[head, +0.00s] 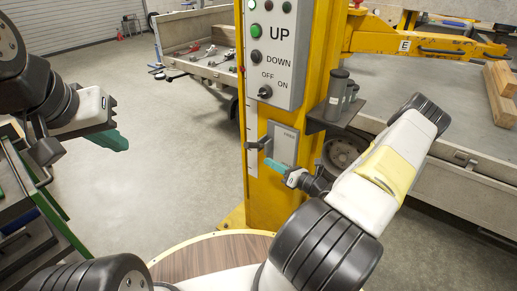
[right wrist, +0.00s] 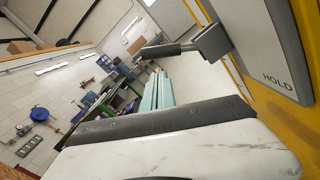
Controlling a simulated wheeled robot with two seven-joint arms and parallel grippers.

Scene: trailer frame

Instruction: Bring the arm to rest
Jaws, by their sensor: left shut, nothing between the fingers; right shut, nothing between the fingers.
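My right arm reaches in from the lower right in the head view. Its right gripper (head: 274,165) has teal fingers, is shut and empty, and sits just in front of the yellow column, below a dark lever handle (head: 259,144). In the right wrist view the teal fingers (right wrist: 157,92) lie together, and the lever handle (right wrist: 165,50) shows apart from them. My left gripper (head: 112,140) is at the left of the head view, shut and empty, in open air above the grey floor.
The yellow column (head: 262,195) carries a control box (head: 276,50) marked UP, DOWN, OFF and ON. A HOLD panel (right wrist: 268,45) is beside the lever. A grey holder with dark cylinders (head: 338,97) juts out right. A trailer (head: 465,170) stands behind, a green-edged cart (head: 35,200) at left.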

